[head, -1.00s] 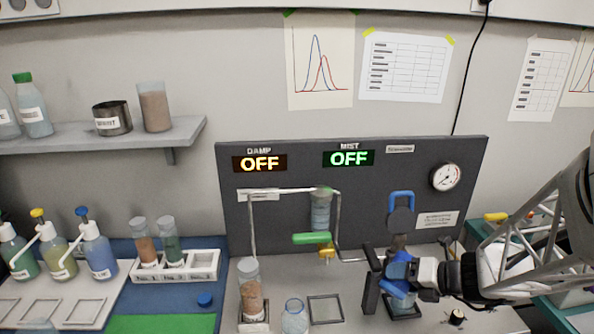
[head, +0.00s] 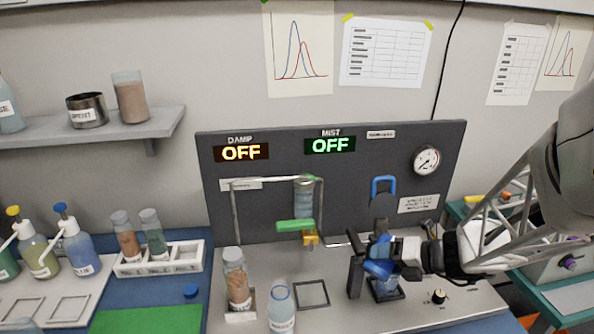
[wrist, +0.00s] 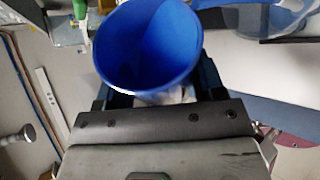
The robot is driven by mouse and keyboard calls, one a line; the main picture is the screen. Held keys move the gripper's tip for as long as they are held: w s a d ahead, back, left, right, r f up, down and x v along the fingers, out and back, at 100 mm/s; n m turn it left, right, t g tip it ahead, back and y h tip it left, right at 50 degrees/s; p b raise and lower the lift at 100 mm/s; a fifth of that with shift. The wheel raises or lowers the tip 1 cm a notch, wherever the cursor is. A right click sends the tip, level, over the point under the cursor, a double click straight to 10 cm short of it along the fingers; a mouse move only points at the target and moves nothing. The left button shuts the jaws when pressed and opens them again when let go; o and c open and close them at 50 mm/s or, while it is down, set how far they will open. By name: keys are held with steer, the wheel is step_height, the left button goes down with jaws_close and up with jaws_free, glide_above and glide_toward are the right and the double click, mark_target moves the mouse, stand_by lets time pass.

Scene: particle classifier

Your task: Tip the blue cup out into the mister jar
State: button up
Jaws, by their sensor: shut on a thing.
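The blue cup (head: 379,270) is in my gripper (head: 384,255), tilted, just above a clear jar (head: 387,291) on a dark square base. I take this jar to be the mister jar, below the blue handle; the cup and gripper partly hide it. My gripper is shut on the cup. In the wrist view the cup (wrist: 148,45) fills the upper middle, its mouth towards the camera, with no clear contents inside. My gripper (wrist: 155,95) shows around its lower side. A clear rounded vessel (wrist: 268,22) shows at the upper right; I cannot tell whether it is the same jar.
A dark post (head: 355,277) stands just left of the jar, and a black knob (head: 439,297) is to its right. Another clear jar (head: 282,312) and a tube of brown grains (head: 237,283) stand further left. The MIST display (head: 330,146) reads OFF.

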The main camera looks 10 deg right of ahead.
steer(key=shift+r+y, duration=0.25)
steer(key=shift+y, duration=0.05)
stand_by(0.8)
steer(key=shift+d+f+m+g+y, duration=0.1)
steer(key=shift+f+m+g+y, duration=0.3)
steer(key=shift+m, duration=0.3)
stand_by(1.4)
steer(key=shift+w+d+r+m+g+y, duration=0.3)
steer(key=shift+w+d+r+m+y, duration=0.1)
steer(key=shift+d+r+m+y, duration=0.1)
stand_by(1.6)
steer(key=shift+w+d+r+m+g+y, duration=0.15)
steer(key=shift+w+r+m+g+y, duration=0.2)
steer(key=shift+r+m+y, duration=0.35)
stand_by(2.0)
